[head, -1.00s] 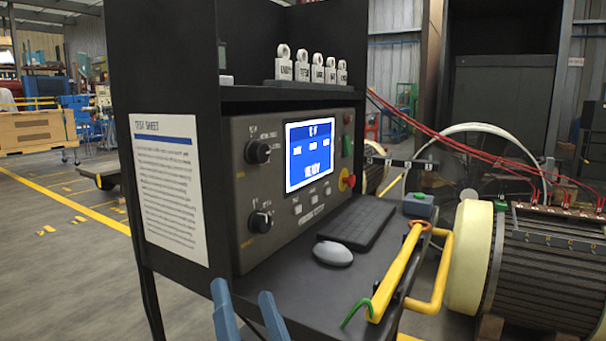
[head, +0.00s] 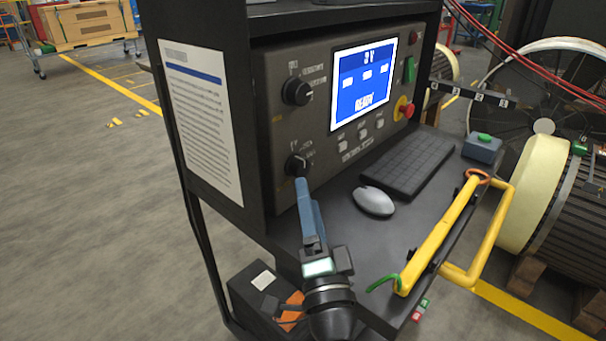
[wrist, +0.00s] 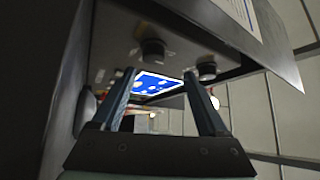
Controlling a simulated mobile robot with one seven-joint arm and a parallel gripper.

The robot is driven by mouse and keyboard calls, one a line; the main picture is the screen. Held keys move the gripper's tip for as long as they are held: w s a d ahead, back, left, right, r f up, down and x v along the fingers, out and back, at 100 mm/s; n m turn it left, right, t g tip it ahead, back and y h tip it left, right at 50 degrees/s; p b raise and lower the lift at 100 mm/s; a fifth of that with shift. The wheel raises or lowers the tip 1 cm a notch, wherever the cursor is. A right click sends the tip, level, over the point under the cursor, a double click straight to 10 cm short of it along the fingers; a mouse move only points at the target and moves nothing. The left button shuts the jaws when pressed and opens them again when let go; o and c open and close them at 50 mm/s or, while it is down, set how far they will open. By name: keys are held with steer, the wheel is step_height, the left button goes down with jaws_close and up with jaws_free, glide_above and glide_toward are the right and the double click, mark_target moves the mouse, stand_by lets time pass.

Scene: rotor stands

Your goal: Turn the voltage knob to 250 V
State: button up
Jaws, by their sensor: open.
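The dark panel (head: 275,125) carries two black knobs, an upper one (head: 297,91) and a lower one (head: 296,164). Their labels are too small to read, so I cannot tell which is the voltage knob. My gripper (head: 303,182) is open and empty, its fingertips just below the lower knob in the head view; contact is unclear. In the wrist view the gripper (wrist: 160,73) has its fingers apart, one knob (wrist: 152,50) beyond the gap and another (wrist: 206,70) beside the right fingertip. The blue screen (head: 362,88) reads "READY" with a small voltage line above.
A keyboard (head: 410,166) and mouse (head: 373,201) lie on the desk shelf. A yellow handle bar (head: 438,238) runs along its front right. A printed sheet (head: 203,115) is on the left side wall.

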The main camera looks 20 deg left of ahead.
mark_target(301, 172)
steer(key=x, duration=0.4)
steer(key=f+x, duration=0.1)
steer(key=x, duration=0.2)
steer(key=shift+w+a+f, duration=0.1)
steer(key=shift+w+f, duration=0.05)
steer(key=shift+c, duration=0.2)
jaws_close()
